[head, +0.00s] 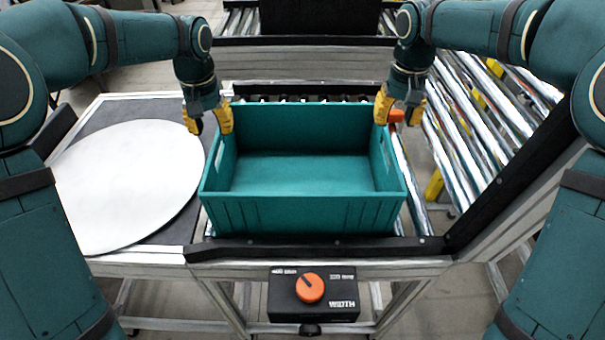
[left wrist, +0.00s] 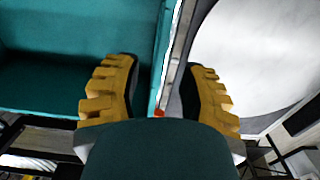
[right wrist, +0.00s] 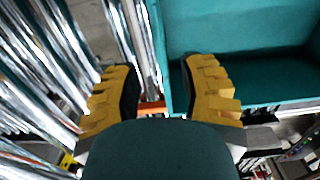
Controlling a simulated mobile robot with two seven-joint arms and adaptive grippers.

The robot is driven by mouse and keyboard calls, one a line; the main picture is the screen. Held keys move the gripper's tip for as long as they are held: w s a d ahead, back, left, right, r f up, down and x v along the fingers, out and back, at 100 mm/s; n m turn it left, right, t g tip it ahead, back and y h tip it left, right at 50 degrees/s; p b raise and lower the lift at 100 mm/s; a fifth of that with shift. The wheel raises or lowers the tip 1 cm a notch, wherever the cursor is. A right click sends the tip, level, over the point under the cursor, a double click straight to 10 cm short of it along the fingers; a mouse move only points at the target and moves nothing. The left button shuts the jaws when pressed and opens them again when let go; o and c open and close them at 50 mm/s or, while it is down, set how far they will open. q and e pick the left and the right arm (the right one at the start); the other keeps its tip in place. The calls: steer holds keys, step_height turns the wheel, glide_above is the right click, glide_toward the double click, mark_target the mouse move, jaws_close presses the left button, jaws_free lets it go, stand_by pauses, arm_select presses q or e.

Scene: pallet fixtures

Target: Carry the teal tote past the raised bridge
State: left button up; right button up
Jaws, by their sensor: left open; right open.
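The teal tote (head: 300,214) sits upright and empty on a roller section in front of me, with handle slots in its side walls. My left gripper (head: 208,120) is open at its left wall. The left wrist view shows one finger over the tote's inside (left wrist: 60,85) and the other outside the wall. My right gripper (head: 400,110) is open at the right wall. In the right wrist view one finger is over the tote (right wrist: 245,30) and the other outside. I cannot tell whether the fingers touch the walls. I cannot identify the raised bridge for certain; a dark panel (head: 325,17) stands behind the tote.
A white round plate (head: 125,185) lies on the table at left. Roller conveyor (head: 480,110) runs along the right, beside a black-topped diagonal rail (head: 520,175). A black rail (head: 300,249) edges the tote's front. Below it is a control box with an orange knob (head: 310,287).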

mark_target(216, 142)
arm_select(q)
step_height(216, 142, down, 8)
steer(key=shift+r, duration=0.25)
arm_select(e)
step_height(216, 142, down, 8)
steer(key=shift+r, duration=0.2)
arm_select(q)
jaws_close()
arm_select(e)
jaws_close()
arm_select(q)
steer(key=shift+r, duration=0.1)
